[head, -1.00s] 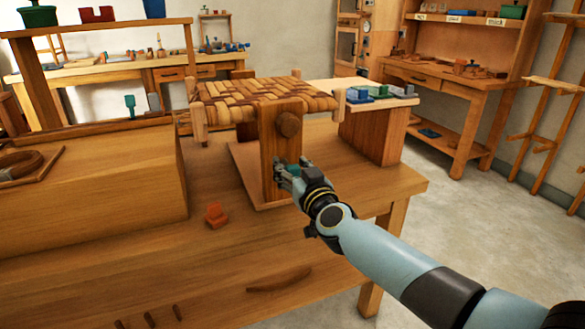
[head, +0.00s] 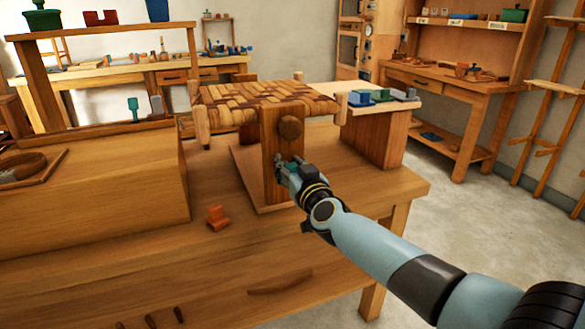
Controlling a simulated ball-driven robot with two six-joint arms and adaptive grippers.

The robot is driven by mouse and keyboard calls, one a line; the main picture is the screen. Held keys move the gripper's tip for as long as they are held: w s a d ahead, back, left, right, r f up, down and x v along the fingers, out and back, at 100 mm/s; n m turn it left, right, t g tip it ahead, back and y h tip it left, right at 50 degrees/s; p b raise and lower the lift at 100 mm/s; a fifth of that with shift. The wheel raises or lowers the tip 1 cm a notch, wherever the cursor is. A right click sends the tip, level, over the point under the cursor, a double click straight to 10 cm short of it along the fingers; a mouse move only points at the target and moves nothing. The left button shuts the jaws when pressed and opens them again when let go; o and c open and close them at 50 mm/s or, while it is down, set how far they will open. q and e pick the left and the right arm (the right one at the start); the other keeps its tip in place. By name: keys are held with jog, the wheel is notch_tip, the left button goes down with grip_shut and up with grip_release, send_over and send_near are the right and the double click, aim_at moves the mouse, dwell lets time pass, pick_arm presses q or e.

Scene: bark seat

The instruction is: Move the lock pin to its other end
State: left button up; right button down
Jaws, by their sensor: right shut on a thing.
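A woven bark seat (head: 262,102) stands on the workbench, with a wooden upright post (head: 268,148) and a round dark knob (head: 291,128) at its front. My right gripper (head: 284,166) is at the lower part of the post, shut on a small teal-green piece, which looks like the lock pin. The fingers cover most of that piece, so its ends and seating cannot be made out. My left gripper is not in view.
A wooden box (head: 95,185) fills the bench's left side. A side block (head: 375,137) carries coloured parts at right. The bench front is mostly clear.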

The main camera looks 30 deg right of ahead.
jog(key=c, duration=0.9)
grip_release()
jog(key=shift+w, duration=0.2)
jog(key=v, duration=1.2)
jog(key=shift+s, duration=0.1)
jog(key=shift+d+f, duration=0.1)
jog(key=s+a+f+n+g+y, duration=0.1)
jog(key=s+f+g, duration=0.2)
jog(key=s+f, duration=0.55)
jog(key=s+a+f+n+g+y, duration=0.15)
jog(key=s+f, duration=0.25)
jog(key=f, duration=0.9)
jog(key=s+f+n+g+y, duration=0.15)
jog(key=s+f+g, duration=0.25)
jog(key=s+f, duration=0.5)
jog(key=s+f+g, duration=0.2)
jog(key=s+f, duration=0.2)
jog(key=s, duration=0.4)
jog(key=s+f+g, duration=0.3)
jog(key=s+f, duration=0.2)
jog(key=s, duration=0.4)
jog(key=s+f+g, duration=0.3)
jog(key=s+f, duration=0.2)
jog(key=s, duration=0.3)
jog(key=shift+s+a+f+m, duration=0.15)
jog(key=shift+s+a+m, duration=0.15)
jog(key=shift+m, duration=0.1)
